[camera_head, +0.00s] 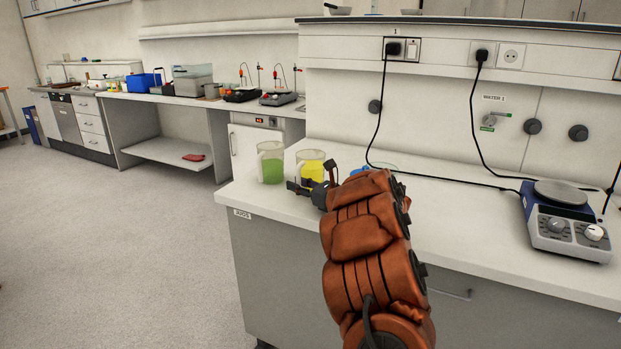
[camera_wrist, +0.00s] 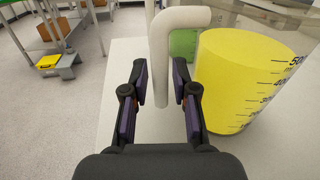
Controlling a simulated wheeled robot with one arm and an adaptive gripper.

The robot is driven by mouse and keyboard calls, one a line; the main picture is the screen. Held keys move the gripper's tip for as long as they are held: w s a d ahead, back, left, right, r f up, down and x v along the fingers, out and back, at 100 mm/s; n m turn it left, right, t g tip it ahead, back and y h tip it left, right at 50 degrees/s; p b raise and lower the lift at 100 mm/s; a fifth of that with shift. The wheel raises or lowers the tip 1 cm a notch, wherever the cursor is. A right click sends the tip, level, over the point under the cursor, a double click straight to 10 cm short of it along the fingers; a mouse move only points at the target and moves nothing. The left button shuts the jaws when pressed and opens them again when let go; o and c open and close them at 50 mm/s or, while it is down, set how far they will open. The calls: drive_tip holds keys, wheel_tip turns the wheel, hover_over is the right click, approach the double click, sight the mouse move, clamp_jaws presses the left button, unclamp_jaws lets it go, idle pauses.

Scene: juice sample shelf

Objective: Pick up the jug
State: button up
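A clear jug of yellow liquid (camera_head: 312,170) stands on the white bench top, beside a jug of green liquid (camera_head: 270,163). In the wrist view the yellow jug (camera_wrist: 245,75) fills the right side, with volume marks on its wall. Its pale handle (camera_wrist: 160,55) comes down between the two fingers of my gripper (camera_wrist: 161,88). The fingers are apart, one on each side of the handle, and do not look closed on it. The green jug (camera_wrist: 184,44) shows partly behind the handle. In the head view my gripper (camera_head: 303,188) is at the yellow jug's front, partly hidden by my arm.
A blue item (camera_head: 358,171) lies behind my arm. A hotplate stirrer (camera_head: 566,218) stands at the right of the bench (camera_head: 470,225), with black cables running along the wall. The bench's left edge is close to the green jug. Open floor (camera_head: 130,260) lies to the left.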

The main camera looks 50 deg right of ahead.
sight(297, 174)
clamp_jaws()
idle(0.3)
idle(0.4)
drive_tip(key=shift+r+b, duration=0.4)
drive_tip(key=shift+r, duration=1.45)
drive_tip(key=shift+s+a, duration=0.2)
drive_tip(key=shift+s, duration=0.3)
drive_tip(key=shift+s+a, duration=0.15)
drive_tip(key=shift+s, duration=0.3)
drive_tip(key=s+a+b, duration=0.1)
drive_tip(key=s+a, duration=0.2)
drive_tip(key=s, duration=0.3)
drive_tip(key=s+a+r+b, duration=0.1)
drive_tip(key=s+a, duration=0.2)
drive_tip(key=s, duration=0.3)
drive_tip(key=shift+a+r, duration=0.2)
drive_tip(key=shift+a, duration=0.2)
drive_tip(key=shift+s, duration=0.1)
